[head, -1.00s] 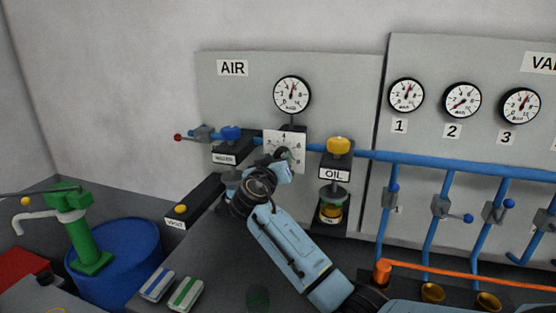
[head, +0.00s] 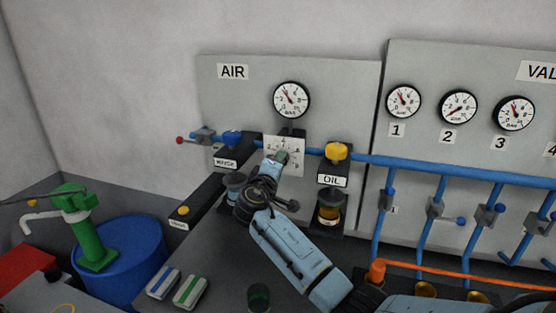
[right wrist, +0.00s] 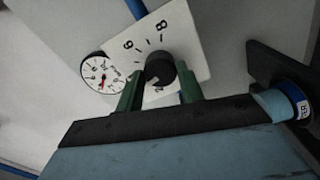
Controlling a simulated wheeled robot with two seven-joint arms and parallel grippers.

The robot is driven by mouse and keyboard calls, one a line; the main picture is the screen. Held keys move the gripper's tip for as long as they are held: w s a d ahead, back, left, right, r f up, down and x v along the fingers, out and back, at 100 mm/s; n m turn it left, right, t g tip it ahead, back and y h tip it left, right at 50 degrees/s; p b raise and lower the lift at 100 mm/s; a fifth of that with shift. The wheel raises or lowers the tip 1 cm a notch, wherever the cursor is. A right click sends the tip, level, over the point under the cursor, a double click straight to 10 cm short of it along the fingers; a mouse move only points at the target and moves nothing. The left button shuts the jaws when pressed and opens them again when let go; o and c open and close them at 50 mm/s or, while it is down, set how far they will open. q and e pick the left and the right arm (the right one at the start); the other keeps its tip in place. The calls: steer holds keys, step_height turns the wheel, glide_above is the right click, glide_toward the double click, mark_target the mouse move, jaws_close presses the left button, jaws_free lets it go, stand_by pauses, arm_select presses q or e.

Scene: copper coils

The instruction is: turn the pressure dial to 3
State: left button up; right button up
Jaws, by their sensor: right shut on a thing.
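The pressure dial's square white number plate (head: 296,164) is on the AIR panel under a round gauge (head: 291,100). In the right wrist view the plate (right wrist: 188,42) shows the figures 6 and 8, with other marks partly hidden. Its dark round knob (right wrist: 160,67) sits between the green fingers of my right gripper (right wrist: 160,84), which is shut on it. In the head view my right gripper (head: 281,156) covers the knob; the knob's pointer is not clear. The gauge needle leans up and left. My left gripper is not in view.
A blue pipe (head: 400,161) runs across the panels. The OIL unit (head: 334,180) stands right of the dial and the WATER unit (head: 229,155) left. Gauges 1, 2 and 3 are further right. A blue drum (head: 130,262) with a green pump is at left.

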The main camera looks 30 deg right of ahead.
steer(key=shift+n+p, duration=0.9)
steer(key=shift+n, duration=0.7)
steer(key=o, duration=1)
steer(key=shift+a, duration=0.1)
steer(key=b+v, duration=0.1)
steer(key=v, duration=1.2)
steer(key=shift+s+b, duration=0.15)
steer(key=shift+b, duration=0.25)
